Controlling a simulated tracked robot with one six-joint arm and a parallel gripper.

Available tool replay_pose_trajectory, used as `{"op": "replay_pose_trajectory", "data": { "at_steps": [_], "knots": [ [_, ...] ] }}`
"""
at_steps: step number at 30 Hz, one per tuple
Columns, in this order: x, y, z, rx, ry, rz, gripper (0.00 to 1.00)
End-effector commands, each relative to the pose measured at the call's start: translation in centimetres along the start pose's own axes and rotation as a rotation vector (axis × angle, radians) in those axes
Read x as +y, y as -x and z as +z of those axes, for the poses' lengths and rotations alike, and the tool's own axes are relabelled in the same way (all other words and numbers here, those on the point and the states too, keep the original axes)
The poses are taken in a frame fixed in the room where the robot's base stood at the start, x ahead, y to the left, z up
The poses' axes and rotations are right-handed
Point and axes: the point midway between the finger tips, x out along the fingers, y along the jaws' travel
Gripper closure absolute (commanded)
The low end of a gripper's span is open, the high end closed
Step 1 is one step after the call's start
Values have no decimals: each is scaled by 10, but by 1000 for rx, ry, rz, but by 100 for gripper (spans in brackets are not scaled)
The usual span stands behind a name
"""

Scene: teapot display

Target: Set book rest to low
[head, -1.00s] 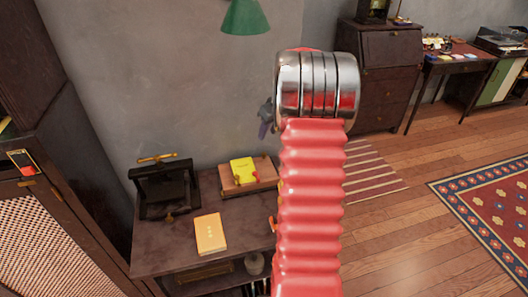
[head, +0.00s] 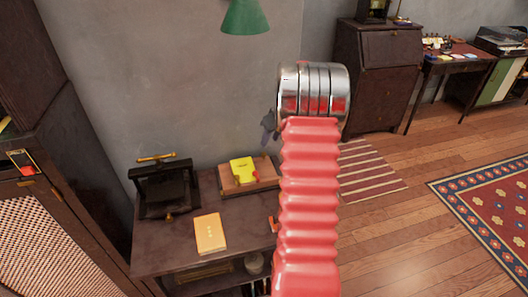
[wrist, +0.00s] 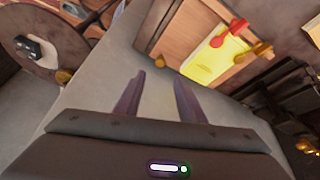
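A black stand (head: 165,188) with a brass bar across its top is on the left of the dark side table, in the head view. A low wooden board (head: 262,180) lies right of it, bearing a yellow piece (head: 243,170) with a red knob. I cannot tell for certain which of these is the book rest. In the wrist view the wooden board (wrist: 172,45), yellow piece (wrist: 215,62) and red knob (wrist: 229,34) show at upper right, beyond my gripper. My gripper (wrist: 157,95) is open and empty, its fingers apart and touching nothing. My arm mostly hides it in the head view.
A yellow book (head: 210,233) lies at the front of the side table (head: 180,245). A dark cabinet (head: 50,225) stands close on the left. A green lamp shade (head: 245,16) hangs above. Open floor (head: 385,250) lies to the right.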

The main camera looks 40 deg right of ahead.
Motion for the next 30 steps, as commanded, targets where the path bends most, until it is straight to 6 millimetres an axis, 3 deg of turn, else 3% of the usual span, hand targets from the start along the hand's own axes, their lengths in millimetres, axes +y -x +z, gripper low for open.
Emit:
{"op": "replay_pose_trajectory", "data": {
  "at_steps": [15, 21, 30],
  "knots": [
    [-1, -78, 0, -1, 1, -1, 64],
    [0, -92, 0, 2, 0, 1, 64],
    [0, -94, 0, 2, 1, 1, 64]
  ]
}}
